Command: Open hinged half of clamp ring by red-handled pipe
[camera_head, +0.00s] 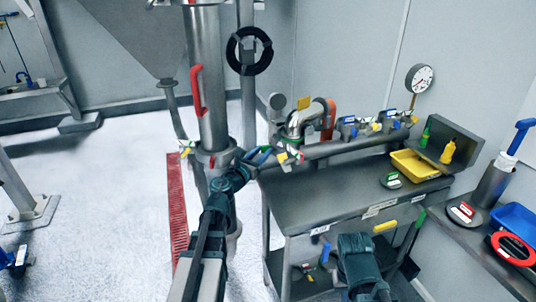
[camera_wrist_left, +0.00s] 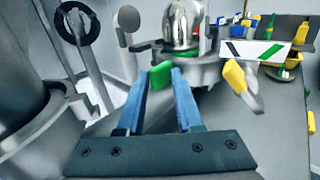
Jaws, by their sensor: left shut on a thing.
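The upright metal pipe with a red handle (camera_head: 197,90) stands left of centre in the head view. A metal collar (camera_head: 217,157) is around its lower part, with coloured tabs near it. My left gripper (camera_head: 262,155) is just right of this collar. In the left wrist view my left gripper (camera_wrist_left: 160,82) has its blue fingers shut on a small green tab (camera_wrist_left: 161,76). Which part the tab belongs to is unclear. A large metal flange (camera_wrist_left: 45,130) fills the left of that view. My right arm shows at the bottom of the head view; its fingertips cannot be made out.
A horizontal pipe (camera_head: 340,146) with coloured valve handles runs over the metal table (camera_head: 315,200). A yellow tray (camera_head: 415,165) and bottles stand at its back right. In the left wrist view, a metal fitting (camera_wrist_left: 195,72) with a yellow handle (camera_wrist_left: 235,76) is close beyond the fingertips.

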